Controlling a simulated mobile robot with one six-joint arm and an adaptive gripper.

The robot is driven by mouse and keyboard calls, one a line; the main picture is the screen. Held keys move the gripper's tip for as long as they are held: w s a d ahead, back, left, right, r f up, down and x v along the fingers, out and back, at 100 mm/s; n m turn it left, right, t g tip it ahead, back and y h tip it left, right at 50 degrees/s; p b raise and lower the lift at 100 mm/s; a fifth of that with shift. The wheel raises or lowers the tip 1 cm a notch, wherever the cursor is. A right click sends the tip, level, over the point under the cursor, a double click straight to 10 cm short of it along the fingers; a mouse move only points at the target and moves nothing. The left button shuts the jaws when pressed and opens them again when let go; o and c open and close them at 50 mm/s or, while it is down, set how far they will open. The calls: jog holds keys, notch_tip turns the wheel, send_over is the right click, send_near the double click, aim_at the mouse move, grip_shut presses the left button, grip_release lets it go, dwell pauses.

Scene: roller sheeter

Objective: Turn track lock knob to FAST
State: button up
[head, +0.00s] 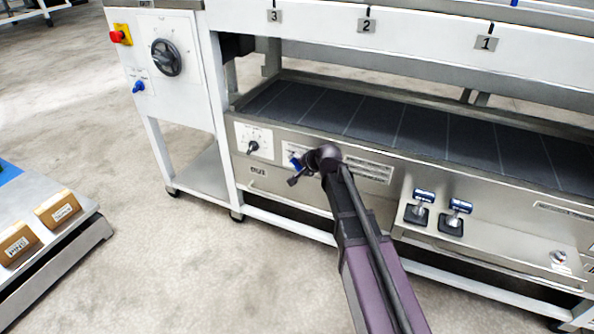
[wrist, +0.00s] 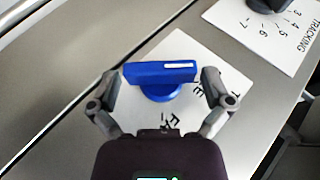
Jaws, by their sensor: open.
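A blue knob (wrist: 160,72) with a white pointer stripe sits on a white label plate (wrist: 178,48) in the wrist view. Its grip bar lies nearly level across the picture, with the stripe toward the right end. My gripper (wrist: 160,84) is open, one finger at each end of the bar, with small gaps seeming to remain. The plate's lettering is partly hidden by the fingers, so I cannot read FAST. In the head view the blue knob (head: 295,161) shows on the machine's front panel, with my gripper (head: 294,179) at it and my arm partly covering the plate.
A black TRACKING dial (head: 253,147) is on the panel left of the blue knob. Two blue-topped levers (head: 423,197) (head: 460,207) stand to the right. A control panel with a large black dial (head: 166,58) and another blue knob (head: 138,87) is farther left.

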jog(key=shift+w+a+f, duration=0.2)
jog(key=shift+f, duration=0.05)
jog(key=shift+c, duration=0.2)
jog(key=c, duration=0.8)
